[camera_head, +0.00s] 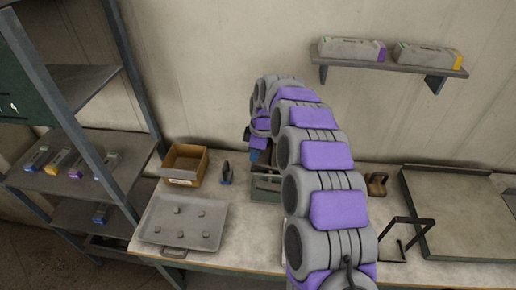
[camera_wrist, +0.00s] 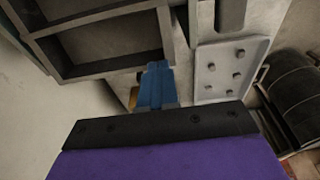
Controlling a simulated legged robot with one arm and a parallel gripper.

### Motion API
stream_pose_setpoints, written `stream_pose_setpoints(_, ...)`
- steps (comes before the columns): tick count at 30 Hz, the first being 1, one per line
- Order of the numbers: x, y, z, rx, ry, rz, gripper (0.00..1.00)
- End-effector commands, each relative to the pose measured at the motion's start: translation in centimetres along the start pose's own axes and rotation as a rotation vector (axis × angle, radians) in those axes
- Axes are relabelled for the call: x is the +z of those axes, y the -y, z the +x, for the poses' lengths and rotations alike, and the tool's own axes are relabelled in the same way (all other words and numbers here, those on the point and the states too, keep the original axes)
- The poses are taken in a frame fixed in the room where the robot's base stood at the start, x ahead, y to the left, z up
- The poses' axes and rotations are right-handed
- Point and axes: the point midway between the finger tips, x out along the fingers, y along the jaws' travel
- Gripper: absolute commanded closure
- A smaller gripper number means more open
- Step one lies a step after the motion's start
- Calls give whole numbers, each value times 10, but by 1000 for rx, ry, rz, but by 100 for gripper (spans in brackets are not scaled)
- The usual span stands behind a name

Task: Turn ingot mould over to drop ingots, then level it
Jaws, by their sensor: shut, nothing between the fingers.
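A flat grey metal tray (camera_head: 217,235) with a handle on its front side lies level on the left of the bench. Several small grey lumps, perhaps the ingots, rest on it. The tray also shows in the wrist view (camera_wrist: 208,74). I cannot tell whether this tray is the mould. My gripper (camera_wrist: 155,68) is blue, shut and empty, near the edge of a grey-green compartmented box. In the head view my gripper (camera_head: 258,156) is mostly hidden by my arm. The compartmented box (camera_head: 266,193) is partly hidden too; its dividers show in the wrist view (camera_wrist: 78,20).
A brown open carton (camera_head: 184,165) and a small dark upright item (camera_head: 226,174) stand behind the tray. A black frame stand (camera_head: 405,220) and a wide shallow tray (camera_head: 460,215) are at the right. A rack (camera_head: 95,145) borders the left; a wall shelf (camera_head: 390,67) hangs above.

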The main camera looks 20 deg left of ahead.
Motion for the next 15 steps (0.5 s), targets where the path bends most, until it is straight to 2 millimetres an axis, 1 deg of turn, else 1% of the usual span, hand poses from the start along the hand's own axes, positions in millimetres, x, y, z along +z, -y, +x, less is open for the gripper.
stream_pose_setpoints(6,-4,0,6,-3,121,0,100)
stream_pose_setpoints(15,-6,1,14,-5,208,0,100)
